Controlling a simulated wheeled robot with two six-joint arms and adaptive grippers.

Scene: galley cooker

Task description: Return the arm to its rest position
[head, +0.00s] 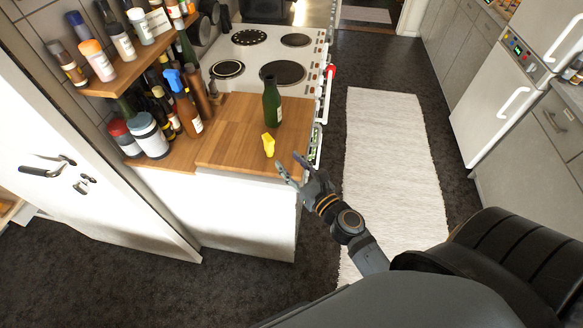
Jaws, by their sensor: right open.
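My right gripper (294,170) is open and empty in the head view. It hangs just off the front right corner of the wooden countertop (225,145), with its fingers pointing up and left. My right arm comes in from the lower right, over the floor and the rug's edge. A small yellow object (268,145) lies on the countertop, a little left of the fingertips and apart from them. A green bottle (272,102) stands upright behind it. My left gripper does not show.
A white cooker (265,55) with dark hotplates adjoins the countertop. Many bottles and jars (150,136) crowd the counter's left side and the shelf above. A white door (75,160) stands at left. A pale rug (390,160) covers clear floor; white cabinets line the right.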

